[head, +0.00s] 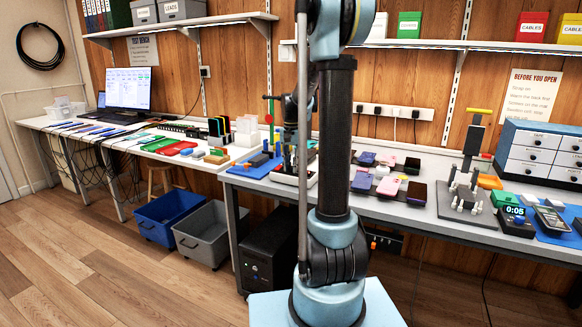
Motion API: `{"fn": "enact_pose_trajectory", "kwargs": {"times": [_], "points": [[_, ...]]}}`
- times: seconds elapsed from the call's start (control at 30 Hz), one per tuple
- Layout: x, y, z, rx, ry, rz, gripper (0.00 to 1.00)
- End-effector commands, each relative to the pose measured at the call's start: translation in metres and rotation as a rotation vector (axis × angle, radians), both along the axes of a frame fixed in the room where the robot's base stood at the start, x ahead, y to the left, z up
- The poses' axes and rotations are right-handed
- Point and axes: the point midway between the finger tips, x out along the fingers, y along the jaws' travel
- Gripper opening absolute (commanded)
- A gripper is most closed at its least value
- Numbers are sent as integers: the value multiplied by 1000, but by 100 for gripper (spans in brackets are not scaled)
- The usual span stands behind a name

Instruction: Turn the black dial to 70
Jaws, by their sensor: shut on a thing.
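My gripper (302,148) is small and dark in the head view, partly behind my own arm column. It points down over a low white and dark unit (285,179) on the grey bench. It is shut at the top of this unit, where the black dial appears to be. The dial itself is hidden by the fingers and my arm. Its pointer, its scale and the 70 mark cannot be read at this size.
Blue holders with upright tools (258,162) stand left of the unit. Several phones (388,186) lie to the right.

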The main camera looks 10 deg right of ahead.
Motion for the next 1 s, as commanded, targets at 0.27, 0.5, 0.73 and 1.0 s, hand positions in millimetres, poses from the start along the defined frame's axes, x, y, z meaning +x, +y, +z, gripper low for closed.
{"fn": "enact_pose_trajectory", "kwargs": {"times": [0.27, 0.5, 0.73, 1.0], "points": [[4, 1, 1, 2, -7, 250, 0], [4, 1, 1, 1, -8, 431, 0], [4, 1, 1, 1, -7, 546, 0], [4, 1, 1, 0, -8, 602, 0]]}}
